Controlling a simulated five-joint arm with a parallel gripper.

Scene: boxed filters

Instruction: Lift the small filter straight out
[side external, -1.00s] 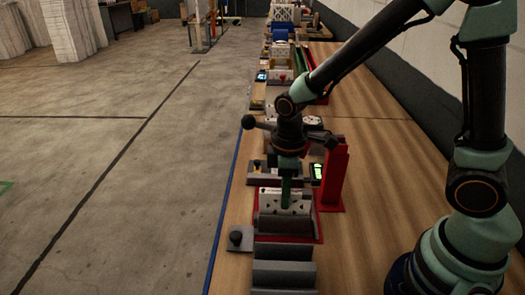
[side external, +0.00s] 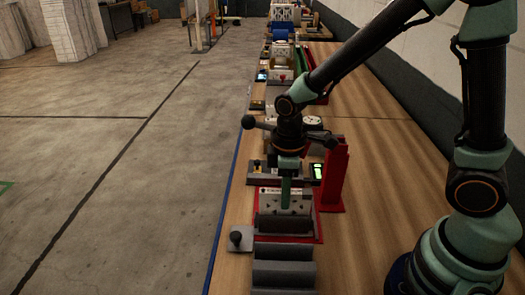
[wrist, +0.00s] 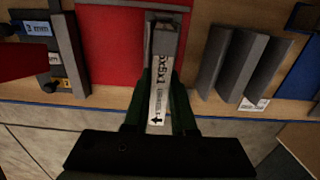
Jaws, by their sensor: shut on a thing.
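The small filter (wrist: 159,95) is a narrow pale piece with printed lettering and an arrow. In the wrist view it lies between the two dark green fingers of my gripper (wrist: 162,82), which is shut on it. A grey housing (wrist: 163,38) shows at its far end, over a red base. In the side view my gripper (side external: 285,192) points down at a pale perforated block (side external: 297,202) behind a dark grey block (side external: 284,225). The fingers hide part of the pale block, and I cannot tell how deep the filter sits.
A grey ridged block (wrist: 243,65) stands to the right in the wrist view. A red upright (side external: 334,175) stands close to the right of my gripper in the side view. The wooden bench (side external: 365,245) is clear on the right.

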